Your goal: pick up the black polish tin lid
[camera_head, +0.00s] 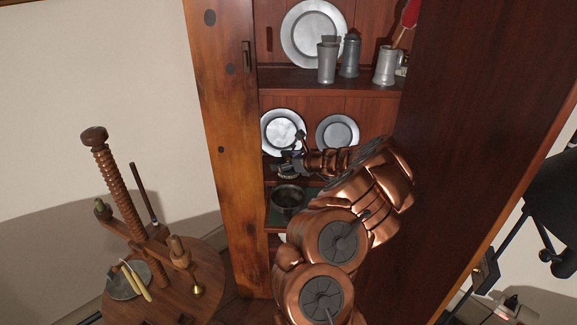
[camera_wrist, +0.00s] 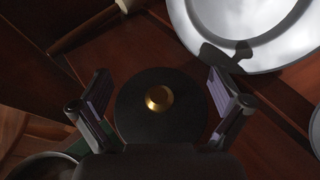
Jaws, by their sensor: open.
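The black polish tin lid (camera_wrist: 140,118) is a dark round disc with a brass knob (camera_wrist: 159,97) at its middle. It lies on the reddish-brown shelf in the wrist view. My gripper (camera_wrist: 160,88) is open, with one finger to the left and one to the right of the lid in the picture. Nothing is held. The lid's lower edge is hidden by my gripper's body. In the head view my gripper (camera_head: 292,160) reaches into the cabinet at the middle shelf. I cannot make out the lid there.
A pewter plate (camera_head: 282,132) stands behind my gripper, and its rim is close in the wrist view (camera_wrist: 270,58). Another plate (camera_head: 338,133) stands to its right. A dark pot (camera_head: 287,198) sits below. A wooden handle (camera_wrist: 85,30) lies at upper left. Cabinet walls flank the arm.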

